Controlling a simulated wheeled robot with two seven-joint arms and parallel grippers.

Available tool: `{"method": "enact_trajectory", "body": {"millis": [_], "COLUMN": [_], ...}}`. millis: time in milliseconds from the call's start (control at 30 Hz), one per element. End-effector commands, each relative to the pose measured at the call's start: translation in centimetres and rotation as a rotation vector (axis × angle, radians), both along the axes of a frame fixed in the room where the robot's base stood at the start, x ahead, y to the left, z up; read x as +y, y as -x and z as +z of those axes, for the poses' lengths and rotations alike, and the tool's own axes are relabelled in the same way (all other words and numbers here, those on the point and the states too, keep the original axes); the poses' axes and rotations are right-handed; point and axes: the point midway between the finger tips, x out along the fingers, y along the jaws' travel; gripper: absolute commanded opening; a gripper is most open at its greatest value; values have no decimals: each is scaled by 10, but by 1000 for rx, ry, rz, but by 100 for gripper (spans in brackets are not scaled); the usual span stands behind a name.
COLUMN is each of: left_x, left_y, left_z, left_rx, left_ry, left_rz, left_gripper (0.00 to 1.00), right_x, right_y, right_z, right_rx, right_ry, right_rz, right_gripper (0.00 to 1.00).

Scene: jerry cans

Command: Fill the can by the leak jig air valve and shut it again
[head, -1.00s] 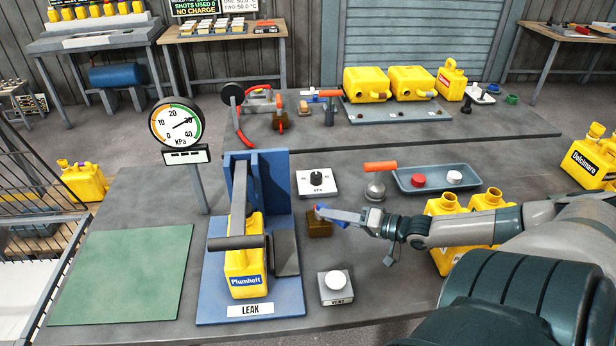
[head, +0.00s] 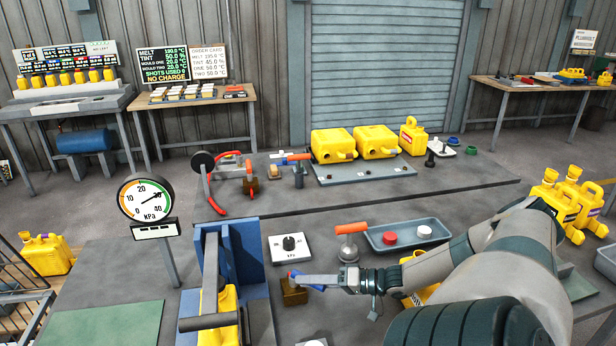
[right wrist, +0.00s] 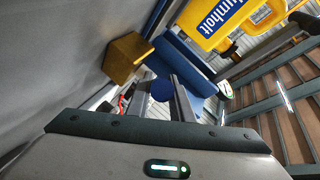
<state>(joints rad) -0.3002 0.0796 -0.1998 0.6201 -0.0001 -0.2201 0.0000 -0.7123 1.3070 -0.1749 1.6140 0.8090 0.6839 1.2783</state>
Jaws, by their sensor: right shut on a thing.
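The yellow can (head: 218,310) stands in the blue leak jig (head: 247,262) under a grey clamp bar, its lower part cut off by the picture edge. The Plumholt label of this can (right wrist: 222,22) shows in the right wrist view. The pressure gauge (head: 147,197) reads near 30 kPa. The air valve is a brown-gold block (head: 293,293) right of the jig with a blue handle (right wrist: 161,91). My right gripper (head: 292,276) is shut on that handle, just above the block; the fingers partly hide it. My left gripper is not in view.
An orange-handled tool (head: 348,245) and a grey tray (head: 375,243) with a red and a white cap are further right. A green mat (head: 115,328) lies left of the jig.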

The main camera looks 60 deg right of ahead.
Motion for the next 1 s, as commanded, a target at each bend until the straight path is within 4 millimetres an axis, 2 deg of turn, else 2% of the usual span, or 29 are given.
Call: {"method": "enact_trajectory", "body": {"millis": [33, 100, 467, 633, 833, 1000], "left_x": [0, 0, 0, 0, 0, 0], "left_y": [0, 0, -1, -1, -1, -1], "left_z": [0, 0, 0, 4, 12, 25], "left_rx": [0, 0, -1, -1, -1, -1], "left_ry": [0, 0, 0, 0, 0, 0], "left_rz": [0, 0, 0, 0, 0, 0], "left_gripper": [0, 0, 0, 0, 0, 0], "right_x": [0, 0, 0, 0, 0, 1], "right_y": [-1, 0, 0, 0, 0, 0], "right_z": [0, 0, 1, 7, 24, 48], "right_rx": [-1, -1, 0, 0, 2, -3], "right_ry": [1, 1, 0, 1, 0, 0], "right_rz": [-1, -1, 0, 1, 1, 3], "right_gripper": [22, 39, 39, 39, 39, 39]}}
